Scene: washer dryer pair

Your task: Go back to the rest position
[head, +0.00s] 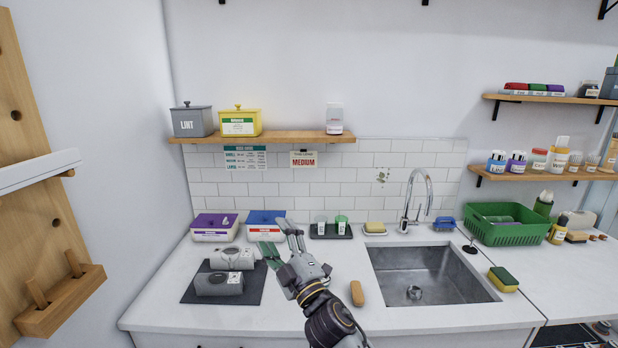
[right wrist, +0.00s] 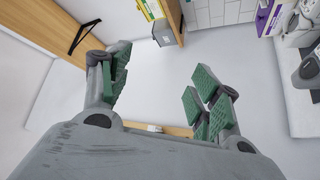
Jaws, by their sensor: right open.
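My right gripper (head: 280,246) is over the counter in the head view, between the dark mat and the sink. It points up and to the left. In the right wrist view its green-padded fingers (right wrist: 160,95) are spread apart with nothing between them. In the head view the gripper overlaps the area in front of the blue-lidded box (head: 265,218); I cannot tell how far apart they are. My left gripper does not show.
A dark mat (head: 250,297) with two grey devices (head: 232,258) lies left of my right gripper. The sink (head: 430,275) and a brown brush (head: 357,293) are to its right. A shelf (head: 270,137) with canisters hangs above. The counter's front left is clear.

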